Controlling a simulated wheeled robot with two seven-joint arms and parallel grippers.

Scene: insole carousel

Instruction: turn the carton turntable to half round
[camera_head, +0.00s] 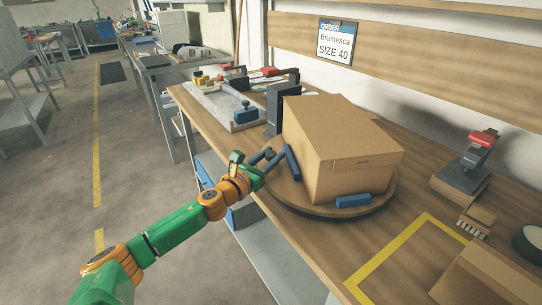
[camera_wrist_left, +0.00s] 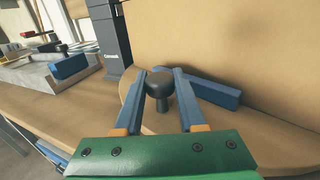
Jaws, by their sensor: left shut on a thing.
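The round wooden turntable (camera_head: 380,199) sits on the workbench and bears a large closed brown carton (camera_head: 345,150). The carton also fills the upper right of the left wrist view (camera_wrist_left: 240,45). Blue blocks stand at the carton's base, one at the left (camera_head: 291,162) and one at the front (camera_head: 353,201). My left gripper (camera_head: 267,160) is at the turntable's left edge. In the left wrist view its fingers (camera_wrist_left: 161,95) are on either side of a dark round knob (camera_wrist_left: 160,84) standing on the turntable, shut on it. My right gripper is out of view.
A dark grey upright block (camera_head: 280,108) stands just behind the turntable's left side. A grey fixture with a blue handle (camera_head: 246,115) lies farther back. A yellow-taped outline (camera_head: 400,262), a red-handled tool (camera_head: 467,165), a brush (camera_head: 476,220) and another carton (camera_head: 490,280) are at the right.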

